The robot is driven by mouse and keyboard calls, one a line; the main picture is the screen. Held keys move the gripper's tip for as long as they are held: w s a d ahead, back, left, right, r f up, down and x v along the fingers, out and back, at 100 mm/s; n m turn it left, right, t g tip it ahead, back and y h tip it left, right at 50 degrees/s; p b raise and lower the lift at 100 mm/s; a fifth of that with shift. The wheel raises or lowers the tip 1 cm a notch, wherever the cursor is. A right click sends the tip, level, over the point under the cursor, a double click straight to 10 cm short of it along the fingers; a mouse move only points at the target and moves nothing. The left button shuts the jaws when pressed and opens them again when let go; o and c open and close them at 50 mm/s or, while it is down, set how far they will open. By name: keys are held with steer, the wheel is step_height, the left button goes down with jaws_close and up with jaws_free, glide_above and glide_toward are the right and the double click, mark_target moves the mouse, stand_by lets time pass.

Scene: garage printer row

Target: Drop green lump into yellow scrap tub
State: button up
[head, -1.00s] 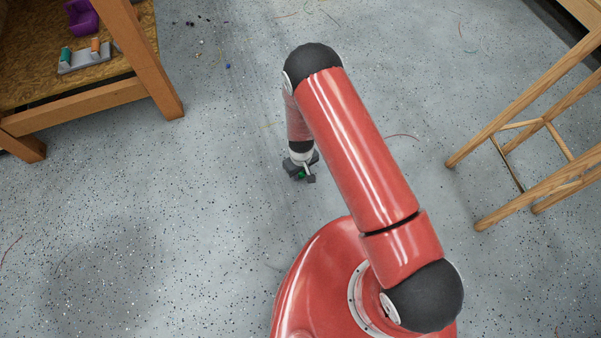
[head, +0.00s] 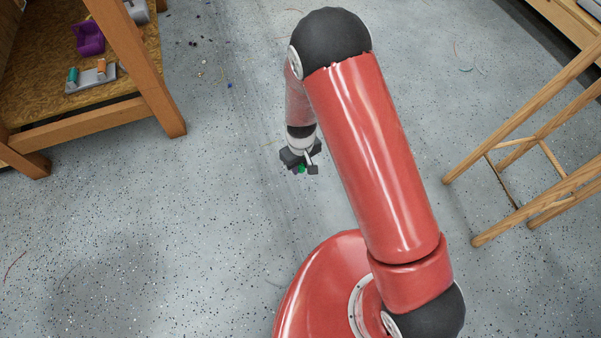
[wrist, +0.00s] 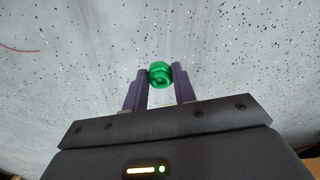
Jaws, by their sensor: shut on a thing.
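The green lump (wrist: 160,74) sits between the two fingertips of my gripper (wrist: 159,83) in the wrist view, and the gripper is shut on it. In the head view my gripper (head: 302,169) hangs above the speckled floor, left of my forearm, with a bit of the green lump (head: 301,170) showing between the fingers. No yellow scrap tub shows in either view.
A wooden workbench (head: 95,122) stands at the upper left, with a purple part (head: 88,38) and a grey holder with spools (head: 91,78) on its lower shelf. A wooden stool (head: 545,150) stands at the right. The floor around my gripper is mostly clear.

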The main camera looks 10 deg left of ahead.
steer(key=shift+r, duration=1.35)
